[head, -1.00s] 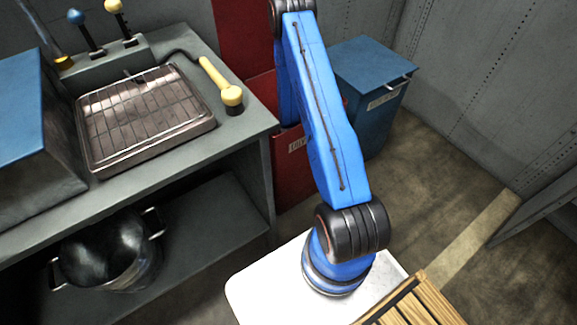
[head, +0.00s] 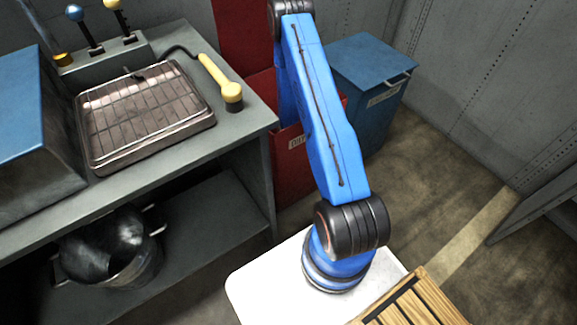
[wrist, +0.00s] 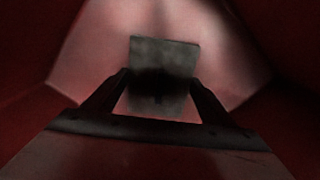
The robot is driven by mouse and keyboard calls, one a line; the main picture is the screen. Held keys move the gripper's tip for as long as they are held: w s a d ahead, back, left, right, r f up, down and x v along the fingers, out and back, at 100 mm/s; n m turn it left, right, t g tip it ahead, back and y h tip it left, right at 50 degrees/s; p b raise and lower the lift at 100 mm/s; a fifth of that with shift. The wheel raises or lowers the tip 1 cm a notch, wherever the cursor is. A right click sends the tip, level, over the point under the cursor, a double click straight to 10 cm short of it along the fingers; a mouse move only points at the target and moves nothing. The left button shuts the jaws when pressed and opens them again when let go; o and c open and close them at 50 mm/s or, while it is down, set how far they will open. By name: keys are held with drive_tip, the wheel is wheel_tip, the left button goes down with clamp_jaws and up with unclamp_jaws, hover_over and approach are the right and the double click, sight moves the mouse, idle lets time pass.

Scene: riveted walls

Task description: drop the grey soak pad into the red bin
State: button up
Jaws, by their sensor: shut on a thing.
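The red bin (head: 291,155) stands on the floor past the end of the grey bench, partly hidden behind my blue arm. In the wrist view, the red inner walls of the bin (wrist: 240,60) surround my gripper (wrist: 160,88). My gripper is shut on the grey soak pad (wrist: 165,54), a flat squarish piece between the two dark fingers. The pad is inside the bin, and I cannot tell how far it is above the bottom. In the head view the gripper and pad are hidden.
A blue lidded bin (head: 372,70) stands just right of the red bin. The bench (head: 235,135) at left bears a metal tray (head: 148,112) and a yellow-handled tool (head: 222,82). A metal pot (head: 112,248) sits on its lower shelf. Floor at right is open.

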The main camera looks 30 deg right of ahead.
drive_tip(key=shift+f, duration=0.25)
drive_tip(key=o, duration=1.2)
wheel_tip(320, 180, up, 17)
drive_tip(key=shift+r, duration=0.2)
